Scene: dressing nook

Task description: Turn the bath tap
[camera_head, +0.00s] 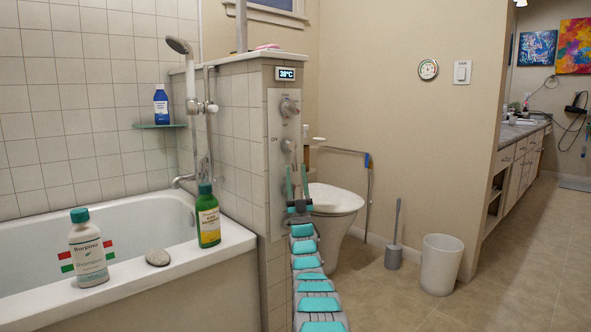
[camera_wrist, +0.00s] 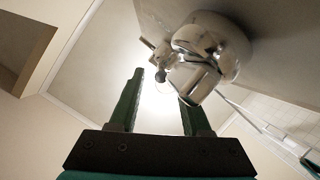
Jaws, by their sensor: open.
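A grey control panel (camera_head: 275,185) on the tiled end wall carries two chrome knobs. The upper knob (camera_head: 289,107) sits below a display reading 38°C. The lower knob (camera_head: 288,146) has an OFF mark to its left. My gripper (camera_head: 296,168) is open and points up, just below the lower knob. In the wrist view a large chrome knob with a short lever (camera_wrist: 205,55) is close ahead, its lever near the right fingertip of my gripper (camera_wrist: 160,85). I cannot tell whether they touch. Another chrome fitting (camera_wrist: 158,55) shows farther off.
The bathtub (camera_head: 150,278) is at left, with a shampoo bottle (camera_head: 87,250), a stone (camera_head: 158,257) and a green bottle (camera_head: 208,218) on its rim. A toilet (camera_head: 335,205) stands close right of my arm.

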